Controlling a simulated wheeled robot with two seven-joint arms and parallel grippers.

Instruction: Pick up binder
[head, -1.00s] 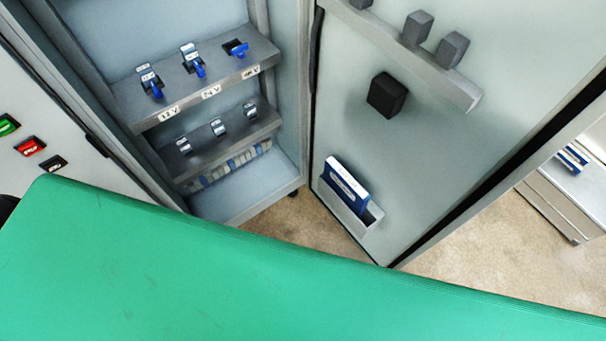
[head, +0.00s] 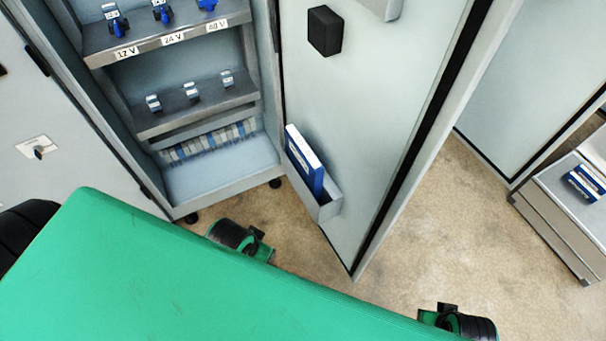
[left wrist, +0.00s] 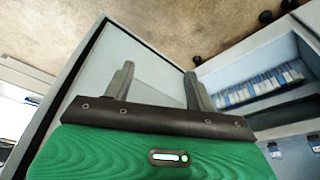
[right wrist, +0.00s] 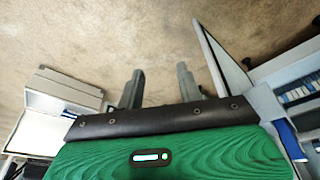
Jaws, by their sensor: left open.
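The binder (head: 305,162), blue with a white side, stands slightly tilted in a grey pocket (head: 327,203) low on the open cabinet door. A blue piece at the right of the right wrist view (right wrist: 288,138) appears to be the same binder. My left gripper (left wrist: 158,88) is open with nothing between its fingers; the door panel lies behind them. In the head view it shows partly past the green edge (head: 260,243), below and left of the binder. My right gripper (right wrist: 160,88) is open and empty over bare floor, apart from the binder.
The cabinet (head: 215,185) with shelves of switches stands left of the open door (head: 365,130). A black box (head: 325,30) sticks out from the door above the pocket. A low grey unit (head: 560,215) with a blue item is at the right. Floor between is clear.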

